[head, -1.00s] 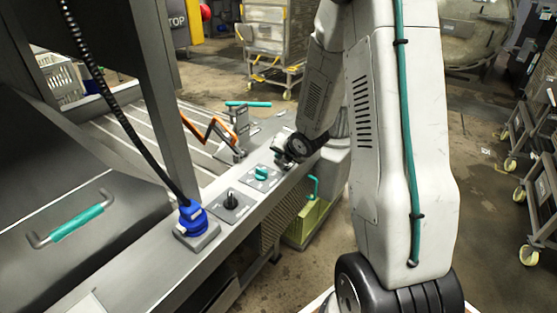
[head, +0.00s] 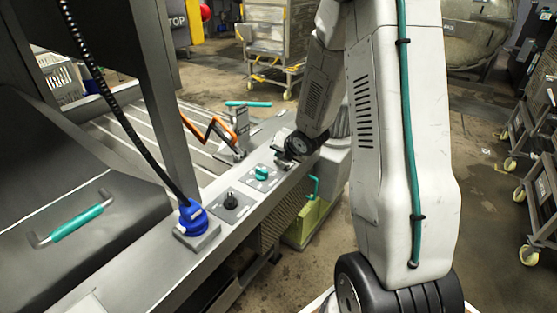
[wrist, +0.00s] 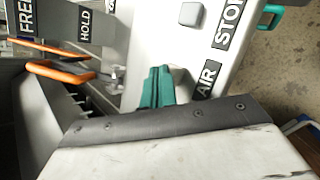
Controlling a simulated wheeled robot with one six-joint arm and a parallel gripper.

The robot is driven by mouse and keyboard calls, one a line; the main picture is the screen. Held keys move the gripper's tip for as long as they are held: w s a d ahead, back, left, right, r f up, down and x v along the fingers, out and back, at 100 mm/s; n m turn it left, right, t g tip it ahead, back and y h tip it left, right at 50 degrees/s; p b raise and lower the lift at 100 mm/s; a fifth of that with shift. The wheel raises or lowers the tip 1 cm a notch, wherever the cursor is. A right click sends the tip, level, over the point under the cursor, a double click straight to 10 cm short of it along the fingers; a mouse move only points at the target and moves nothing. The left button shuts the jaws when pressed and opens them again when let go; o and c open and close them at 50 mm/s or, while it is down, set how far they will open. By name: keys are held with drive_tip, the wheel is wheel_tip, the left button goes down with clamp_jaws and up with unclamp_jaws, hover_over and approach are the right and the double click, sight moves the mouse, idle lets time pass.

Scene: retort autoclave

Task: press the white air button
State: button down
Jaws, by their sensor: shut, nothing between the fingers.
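My gripper (wrist: 157,86) shows in the wrist view as two teal fingers pressed together, with nothing held, over the pale panel (wrist: 150,35). The black AIR label (wrist: 207,79) is just right of the fingers. The white air button cannot be made out; the fingers cover the panel beside its label. I cannot tell whether they touch it. In the head view, my gripper (head: 284,160) is low over the far part of the console (head: 235,232), beyond the teal knob (head: 262,173).
A STOP label (wrist: 230,24) and a pale grey square (wrist: 190,13) are above AIR in the wrist view. The orange lever (wrist: 58,72) is to the left. A black knob (head: 231,200) and blue plug (head: 192,216) stand nearer on the console.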

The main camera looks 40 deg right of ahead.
drive_tip(key=shift+r, duration=0.45)
drive_tip(key=shift+r, duration=0.1)
drive_tip(key=shift+r, duration=2.4)
drive_tip(key=s+d+f+m+g+h, duration=0.2)
drive_tip(key=s+d+f+m+g, duration=0.1)
drive_tip(key=s+m, duration=0.3)
drive_tip(key=s+a+r+m+g, duration=0.3)
drive_tip(key=s+r+m+g, duration=0.15)
drive_tip(key=s+m, duration=0.5)
drive_tip(key=s+a+r+m+y, duration=0.2)
drive_tip(key=s+a+r+m, duration=0.8)
drive_tip(key=s+a+r, duration=0.5)
drive_tip(key=s+a, duration=0.3)
drive_tip(key=shift+s+a+r+m+y, duration=0.15)
drive_tip(key=shift+a+r+m+y, duration=0.15)
drive_tip(key=shift+a+m, duration=0.1)
